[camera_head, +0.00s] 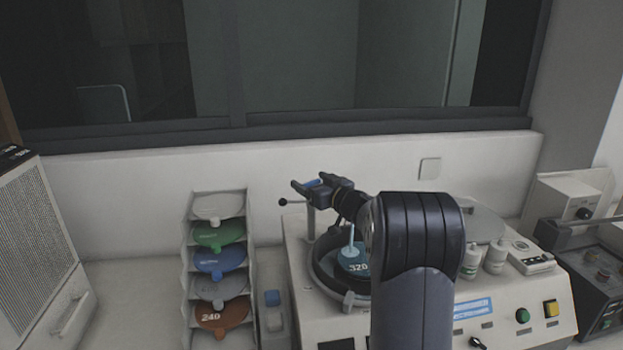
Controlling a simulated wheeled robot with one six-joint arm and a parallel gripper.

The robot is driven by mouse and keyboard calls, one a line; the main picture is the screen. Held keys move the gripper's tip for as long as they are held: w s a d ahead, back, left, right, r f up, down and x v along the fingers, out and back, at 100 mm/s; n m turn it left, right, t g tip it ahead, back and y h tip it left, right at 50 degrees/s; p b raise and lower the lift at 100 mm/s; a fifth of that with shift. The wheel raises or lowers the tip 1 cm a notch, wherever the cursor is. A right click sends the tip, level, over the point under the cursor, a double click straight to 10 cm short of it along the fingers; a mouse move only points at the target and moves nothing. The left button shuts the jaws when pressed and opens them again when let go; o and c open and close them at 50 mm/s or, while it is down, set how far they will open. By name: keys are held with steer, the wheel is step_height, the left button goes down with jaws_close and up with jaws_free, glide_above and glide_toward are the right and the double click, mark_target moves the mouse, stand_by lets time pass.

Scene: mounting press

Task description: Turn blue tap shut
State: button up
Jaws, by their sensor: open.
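The blue tap (312,183) shows as a small blue piece at the top of a pale upright post (311,224) at the back left of the grinding machine (325,318). My gripper (309,186) is at the tap, with its two dark fingers pointing left. The fingers are open and the blue piece shows between them. I cannot tell whether they touch it. Much of the tap is hidden by the gripper, so its turned position is unclear.
A round bowl (330,290) holds a disc marked 320 (354,262), with a pale blue upright rod (350,241). A black-knobbed lever (284,202) juts left near the post. White bottles (471,261) stand right of my arm. A rack (188,262) of coloured discs stands left.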

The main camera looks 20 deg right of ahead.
steer(key=shift+w+a, duration=0.1)
steer(key=shift+w, duration=0.2)
steer(key=shift+c, duration=0.4)
